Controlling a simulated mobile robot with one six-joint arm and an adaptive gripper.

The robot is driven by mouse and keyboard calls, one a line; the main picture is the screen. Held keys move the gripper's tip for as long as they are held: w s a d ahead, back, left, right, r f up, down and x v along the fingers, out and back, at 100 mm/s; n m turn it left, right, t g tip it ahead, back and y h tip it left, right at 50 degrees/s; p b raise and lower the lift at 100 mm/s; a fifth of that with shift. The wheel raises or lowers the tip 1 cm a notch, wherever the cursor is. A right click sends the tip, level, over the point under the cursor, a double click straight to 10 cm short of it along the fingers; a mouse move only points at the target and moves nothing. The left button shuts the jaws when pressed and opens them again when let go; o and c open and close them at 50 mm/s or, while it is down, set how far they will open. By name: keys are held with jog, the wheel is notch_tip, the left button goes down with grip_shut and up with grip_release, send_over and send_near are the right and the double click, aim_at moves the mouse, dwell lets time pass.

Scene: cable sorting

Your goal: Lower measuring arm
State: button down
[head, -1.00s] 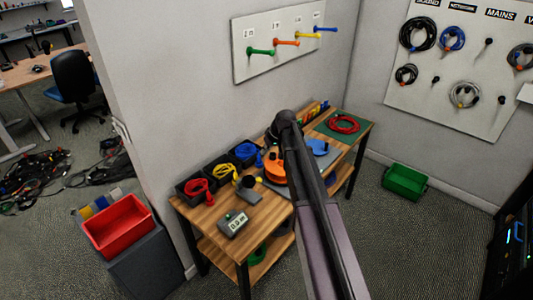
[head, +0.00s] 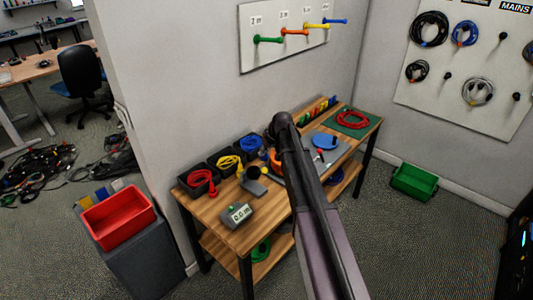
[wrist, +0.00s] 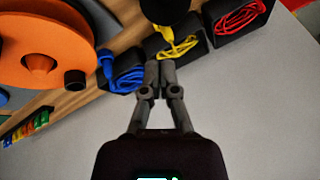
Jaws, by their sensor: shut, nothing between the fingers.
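A grey meter with a 0.0 m display (head: 238,214) stands on the wooden bench near its front left. Behind it is a dark, flat piece (head: 252,187) with a dark round part (head: 253,172), which looks like the measuring arm; its exact pose is too small to tell. In the wrist view my gripper (wrist: 160,66) is shut and empty, with its fingertips together in front of the yellow cable's bin. A dark round part (wrist: 165,8) shows beyond the fingertips at the top edge. In the head view my arm hides my gripper and most of the orange reel (wrist: 42,45).
Black bins hold red (head: 199,179), yellow (head: 228,163) and blue (head: 249,146) cables along the wall. A blue reel (head: 322,141) and a red cable coil (head: 352,119) lie farther right. Colored pegs (head: 295,33) stick out of the wall board above the bench.

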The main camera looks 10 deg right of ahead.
aim_at(259, 170)
jog(key=shift+s+f+b, duration=0.4)
jog(key=shift+s+f, duration=0.15)
jog(key=shift+s, duration=0.3)
jog(key=shift+s+f+b, duration=0.4)
jog(key=shift+s+f, duration=0.15)
jog(key=shift+s, duration=0.25)
jog(key=shift+s+a+f, duration=0.1)
jog(key=shift+f, duration=0.05)
jog(key=shift+s+f+t+b, duration=0.1)
jog(key=shift+f+t+b, duration=0.05)
jog(key=shift+t+b, duration=0.2)
